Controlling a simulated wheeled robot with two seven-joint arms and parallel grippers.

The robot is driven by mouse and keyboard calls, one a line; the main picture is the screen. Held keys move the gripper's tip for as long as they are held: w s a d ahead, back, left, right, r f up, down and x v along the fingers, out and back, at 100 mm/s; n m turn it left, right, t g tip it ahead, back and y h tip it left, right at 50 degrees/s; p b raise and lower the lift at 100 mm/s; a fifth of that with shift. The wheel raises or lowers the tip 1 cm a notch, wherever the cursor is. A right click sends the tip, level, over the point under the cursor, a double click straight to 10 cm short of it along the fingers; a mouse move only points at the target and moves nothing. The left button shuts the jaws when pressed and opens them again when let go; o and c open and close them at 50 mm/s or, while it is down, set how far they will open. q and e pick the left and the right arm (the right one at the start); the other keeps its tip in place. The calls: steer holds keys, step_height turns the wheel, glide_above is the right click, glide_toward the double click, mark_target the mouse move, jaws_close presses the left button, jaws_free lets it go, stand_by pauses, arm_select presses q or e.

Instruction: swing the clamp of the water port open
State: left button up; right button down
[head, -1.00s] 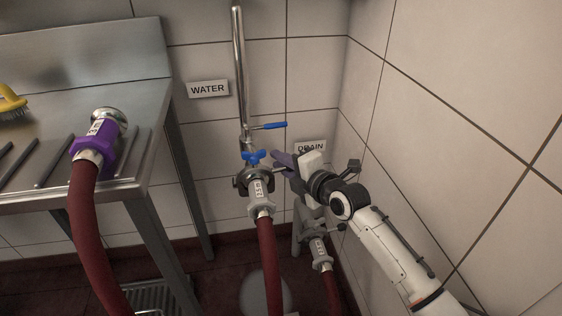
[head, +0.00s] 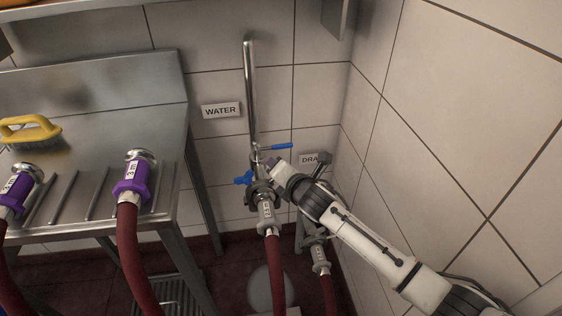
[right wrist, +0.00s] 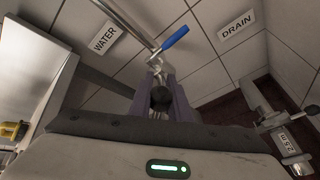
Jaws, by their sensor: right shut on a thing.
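The water port is the end of the steel pipe (head: 250,90) under the WATER sign. A metal clamp (head: 262,195) sits at the joint between the port and a grey hose coupling (head: 266,213) on a red hose. A blue wing nut (head: 243,178) sticks out to the left of the clamp. My right gripper (head: 275,165) is at the upper right of the clamp. In the right wrist view its fingers (right wrist: 160,95) are shut on a dark round knob (right wrist: 160,98), seemingly the clamp's; they hide most of what lies behind. My left gripper is not in view.
A blue valve lever (head: 275,147) is just above my right gripper. The drain port's coupling (head: 318,258) and hose are lower right. The tiled wall (head: 450,130) is close on the right. A steel bench (head: 85,215) with purple-collared hoses and a yellow brush (head: 30,132) stands left.

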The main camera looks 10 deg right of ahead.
steer(key=shift+a+r+h+p, duration=0.2)
steer(key=shift+r+h+p, duration=0.1)
steer(key=c, duration=1.6)
jaws_free()
steer(key=shift+c, duration=0.2)
steer(key=p+v, duration=1)
steer(key=shift+s, duration=0.1)
